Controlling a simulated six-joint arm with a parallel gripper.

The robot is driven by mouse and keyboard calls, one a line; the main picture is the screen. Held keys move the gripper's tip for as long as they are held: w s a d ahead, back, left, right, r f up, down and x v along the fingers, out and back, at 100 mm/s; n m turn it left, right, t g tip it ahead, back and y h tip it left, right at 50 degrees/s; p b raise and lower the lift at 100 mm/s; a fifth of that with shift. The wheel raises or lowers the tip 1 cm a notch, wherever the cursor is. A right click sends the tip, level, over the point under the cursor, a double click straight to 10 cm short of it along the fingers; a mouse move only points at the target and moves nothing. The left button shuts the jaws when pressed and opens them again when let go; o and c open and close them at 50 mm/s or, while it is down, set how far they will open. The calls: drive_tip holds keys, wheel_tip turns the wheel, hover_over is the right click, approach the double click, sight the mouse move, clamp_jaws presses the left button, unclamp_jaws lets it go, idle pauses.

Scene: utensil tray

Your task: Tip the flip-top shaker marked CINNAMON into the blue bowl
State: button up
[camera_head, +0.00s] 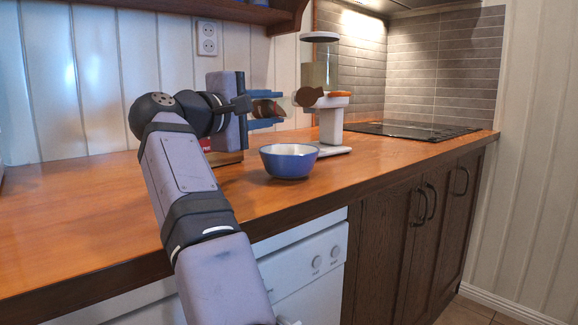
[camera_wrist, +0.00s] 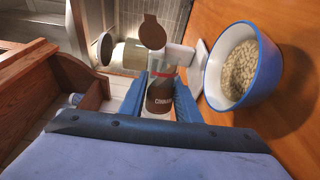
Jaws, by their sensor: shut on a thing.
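The shaker (camera_wrist: 160,98) has a brown body and a label that reads CINNAM, its end cut off. It also shows in the head view (camera_head: 267,108). My gripper (camera_head: 265,110) is shut on it, with a blue finger on each side. The shaker lies about horizontal in the air, its top end pointing right in the head view. Its round brown lid (camera_wrist: 152,32) stands flipped open. The blue bowl (camera_head: 289,163) sits on the counter, below and slightly right of the shaker. In the wrist view the bowl (camera_wrist: 264,80) holds beige grains.
A white appliance (camera_head: 331,124) with a dark disc (camera_head: 319,37) above stands just behind and right of the bowl. A black hob (camera_head: 405,130) is farther right. A wooden shelf (camera_head: 240,11) hangs above. The counter (camera_head: 85,215) is clear at front left.

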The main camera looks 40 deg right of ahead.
drive_tip(key=shift+s+d+r+m, duration=0.15)
drive_tip(key=shift+r+m, duration=0.1)
drive_tip(key=shift+m, duration=0.3)
drive_tip(key=shift+s+a+r+m, duration=0.1)
drive_tip(key=shift+r+m, duration=0.1)
drive_tip(key=shift+m, duration=0.35)
idle(4.3)
drive_tip(key=n, duration=0.1)
drive_tip(key=f+n, duration=0.1)
drive_tip(key=n, duration=0.2)
drive_tip(key=shift+w+f+b, duration=0.3)
drive_tip(key=shift+w+b, duration=0.05)
drive_tip(key=shift+w, duration=0.05)
drive_tip(key=shift+r+n+p, duration=0.4)
drive_tip(key=shift+n+p, duration=0.25)
drive_tip(key=shift+n, duration=0.55)
drive_tip(key=shift+w+n, duration=0.1)
drive_tip(key=shift+n, duration=0.8)
drive_tip(key=shift+p, duration=0.3)
